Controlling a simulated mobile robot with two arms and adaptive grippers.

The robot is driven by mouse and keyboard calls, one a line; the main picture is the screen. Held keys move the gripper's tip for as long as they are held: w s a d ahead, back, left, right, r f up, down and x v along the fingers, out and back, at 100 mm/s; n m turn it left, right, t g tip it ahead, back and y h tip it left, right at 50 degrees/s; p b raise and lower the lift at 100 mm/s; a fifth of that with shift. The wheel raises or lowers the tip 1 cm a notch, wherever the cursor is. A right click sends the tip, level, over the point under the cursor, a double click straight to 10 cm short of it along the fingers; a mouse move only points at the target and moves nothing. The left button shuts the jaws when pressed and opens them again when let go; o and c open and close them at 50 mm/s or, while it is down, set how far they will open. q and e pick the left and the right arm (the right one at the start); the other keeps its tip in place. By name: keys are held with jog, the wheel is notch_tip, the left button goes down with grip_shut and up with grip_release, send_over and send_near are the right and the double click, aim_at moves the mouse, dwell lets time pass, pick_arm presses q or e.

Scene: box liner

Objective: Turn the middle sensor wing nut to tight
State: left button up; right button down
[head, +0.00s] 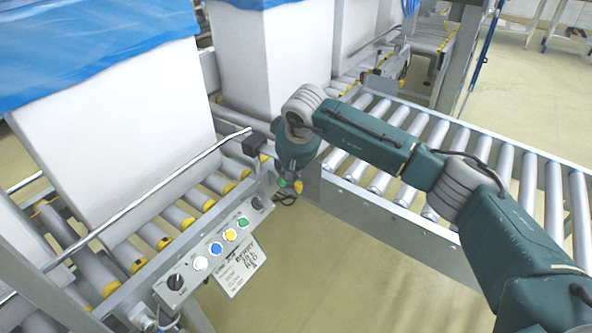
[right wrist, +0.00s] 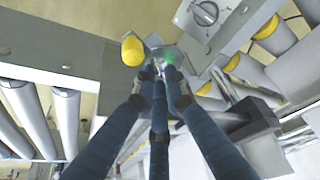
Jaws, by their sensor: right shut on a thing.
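My right gripper (head: 289,176) reaches down at the conveyor's side rail, near the right end of the control panel. In the right wrist view its dark blue fingers (right wrist: 158,92) are shut on a small part at the sensor bracket, which I take to be the wing nut; the fingertips hide most of it. A yellow-capped sensor part (right wrist: 132,50) sits just left of the fingertips, and a green light (right wrist: 170,58) glows just behind them. The same yellow part (head: 298,187) shows beside the gripper in the head view. The nut's wing angle cannot be made out. My left gripper is out of view.
A control panel (head: 192,275) with knobs and coloured buttons lies left of the gripper; one black knob (right wrist: 205,14) is close by. A metal rod (head: 170,180) runs along the rail. White boxes with blue liners (head: 90,50) stand behind. A roller conveyor (head: 405,130) lies right.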

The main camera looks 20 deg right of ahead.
jog(key=shift+w+d+r, duration=0.1)
jog(key=shift+d, duration=0.1)
jog(key=c, duration=1.8)
grip_release()
jog(key=shift+a, duration=0.1)
